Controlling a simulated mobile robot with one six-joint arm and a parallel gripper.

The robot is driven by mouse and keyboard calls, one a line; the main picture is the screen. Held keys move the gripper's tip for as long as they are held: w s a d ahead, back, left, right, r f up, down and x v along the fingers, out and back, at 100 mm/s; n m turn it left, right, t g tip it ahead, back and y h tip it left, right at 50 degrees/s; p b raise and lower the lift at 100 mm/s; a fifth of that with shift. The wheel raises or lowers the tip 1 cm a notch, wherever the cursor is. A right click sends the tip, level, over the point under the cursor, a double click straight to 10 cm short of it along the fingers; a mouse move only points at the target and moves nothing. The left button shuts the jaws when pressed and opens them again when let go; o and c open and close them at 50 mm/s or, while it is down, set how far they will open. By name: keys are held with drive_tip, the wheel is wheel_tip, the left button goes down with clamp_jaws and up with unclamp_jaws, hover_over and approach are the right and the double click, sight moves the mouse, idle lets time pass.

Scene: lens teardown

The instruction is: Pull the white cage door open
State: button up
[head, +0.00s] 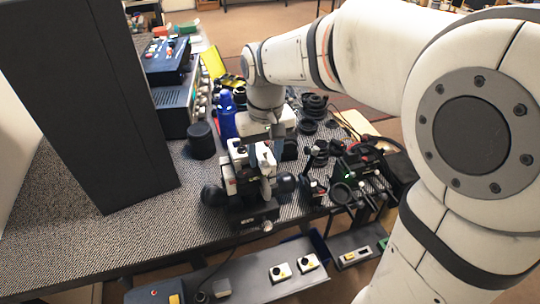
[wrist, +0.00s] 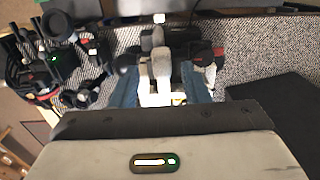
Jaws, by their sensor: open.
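I cannot pick out a white cage door with certainty in either view. A plain white panel (head: 14,135) shows at the far left edge of the head view, beside a tall dark cabinet; I cannot tell if it is the door. My gripper (wrist: 163,82) is open. In the head view it points down over a black and white instrument with round black knobs (head: 245,190), far right of the panel. In the wrist view white and grey parts of that instrument (wrist: 161,62) show between and beyond the bluish fingers. I cannot tell whether the fingers touch it.
The tall dark cabinet (head: 90,100) stands on the grey speckled bench (head: 120,235). A blue bottle (head: 227,118) and black cylinder (head: 201,140) stand behind the instrument. Black optical parts (head: 345,170) crowd the right side. The bench's front left is clear.

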drive_tip(key=shift+f, duration=0.8)
drive_tip(key=shift+c, duration=0.5)
clamp_jaws()
